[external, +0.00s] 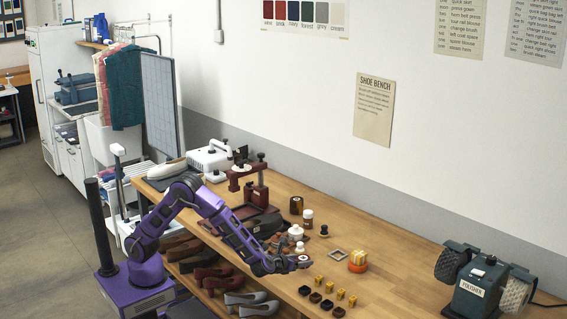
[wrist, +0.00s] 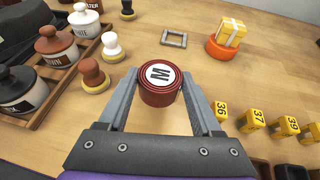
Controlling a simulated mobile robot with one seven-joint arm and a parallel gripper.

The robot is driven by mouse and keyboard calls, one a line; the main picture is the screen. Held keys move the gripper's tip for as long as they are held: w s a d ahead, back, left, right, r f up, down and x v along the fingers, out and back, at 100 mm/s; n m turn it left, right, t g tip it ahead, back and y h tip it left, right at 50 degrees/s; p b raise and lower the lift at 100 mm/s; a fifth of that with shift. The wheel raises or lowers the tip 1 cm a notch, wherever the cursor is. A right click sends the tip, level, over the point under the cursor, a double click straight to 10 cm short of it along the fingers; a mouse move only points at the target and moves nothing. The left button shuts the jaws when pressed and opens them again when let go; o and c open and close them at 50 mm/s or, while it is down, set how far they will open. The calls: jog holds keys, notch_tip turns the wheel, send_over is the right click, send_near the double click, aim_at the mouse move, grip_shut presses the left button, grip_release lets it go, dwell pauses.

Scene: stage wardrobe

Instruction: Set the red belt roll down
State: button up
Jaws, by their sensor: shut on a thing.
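The red belt roll (wrist: 159,92) is a dark red coil with a white round label marked M on top. It sits upright between the two fingers of my gripper (wrist: 160,95) in the wrist view. My gripper is shut on it, one finger at each side. In the external view my gripper (external: 290,264) is over the front part of the wooden bench (external: 395,239), and the roll shows only as a small patch of red and white at its tip. I cannot tell whether the roll's underside touches the bench.
A tray with polish jars (wrist: 55,45) and stamp-like knobs (wrist: 93,75) stands left of the roll. A grey square frame (wrist: 174,39) and a yellow gift box on an orange ring (wrist: 228,40) lie beyond. Numbered yellow tags (wrist: 252,120) stand at right. Bare bench lies between.

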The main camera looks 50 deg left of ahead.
jog(key=shift+f, duration=1.8)
jog(key=shift+f, duration=0.1)
jog(key=o, duration=1.4)
jog(key=shift+o, duration=0.2)
jog(key=v, duration=1.2)
jog(key=shift+w, duration=0.1)
